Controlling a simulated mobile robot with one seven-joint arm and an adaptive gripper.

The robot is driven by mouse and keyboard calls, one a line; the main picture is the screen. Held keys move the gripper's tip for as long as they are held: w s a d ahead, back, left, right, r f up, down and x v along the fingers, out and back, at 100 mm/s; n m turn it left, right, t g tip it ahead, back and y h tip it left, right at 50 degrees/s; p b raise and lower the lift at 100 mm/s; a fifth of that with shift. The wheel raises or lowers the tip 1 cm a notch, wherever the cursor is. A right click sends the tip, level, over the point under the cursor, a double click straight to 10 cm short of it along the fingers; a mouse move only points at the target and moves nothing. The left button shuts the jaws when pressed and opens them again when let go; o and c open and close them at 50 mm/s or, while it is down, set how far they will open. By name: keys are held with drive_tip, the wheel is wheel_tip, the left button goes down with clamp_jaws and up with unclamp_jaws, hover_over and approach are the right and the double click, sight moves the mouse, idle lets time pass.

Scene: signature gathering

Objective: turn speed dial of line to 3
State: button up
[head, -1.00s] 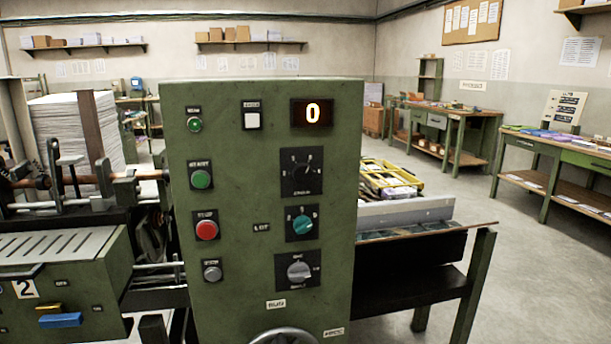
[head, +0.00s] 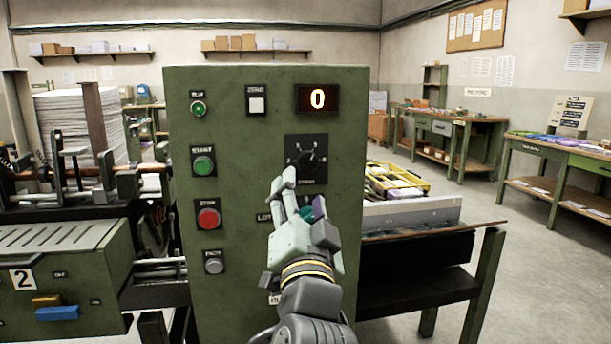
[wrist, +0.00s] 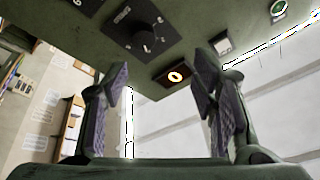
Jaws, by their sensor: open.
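The speed dial (head: 307,157) is a black knob on a square black plate on the green control panel (head: 235,110). Its label and scale marks are too small to read surely. It also shows upside down at the top of the wrist view (wrist: 146,38). My gripper (head: 302,195) is open and empty, in front of the panel just below the dial in the head view. The lit display (head: 317,98) reads 0.
A green button (head: 203,166), a red button (head: 208,217) and a grey button (head: 214,262) line the panel's left side. A white switch (head: 257,105) is beside the display. A low table with a yellow crate (head: 395,183) stands right of the panel. Open floor lies farther right.

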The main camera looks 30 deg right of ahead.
sight(310, 163)
drive_tip(key=shift+m+g+h, duration=0.3)
drive_tip(key=shift+g, duration=0.1)
drive_tip(key=p+x, duration=0.1)
drive_tip(key=x, duration=0.2)
drive_tip(key=d+p+x, duration=0.1)
drive_tip(key=x, duration=0.3)
drive_tip(key=f+p+x, duration=0.1)
drive_tip(key=x, duration=0.2)
drive_tip(key=shift+d, duration=0.5)
drive_tip(key=shift+c, duration=0.2)
drive_tip(key=c, duration=1.1)
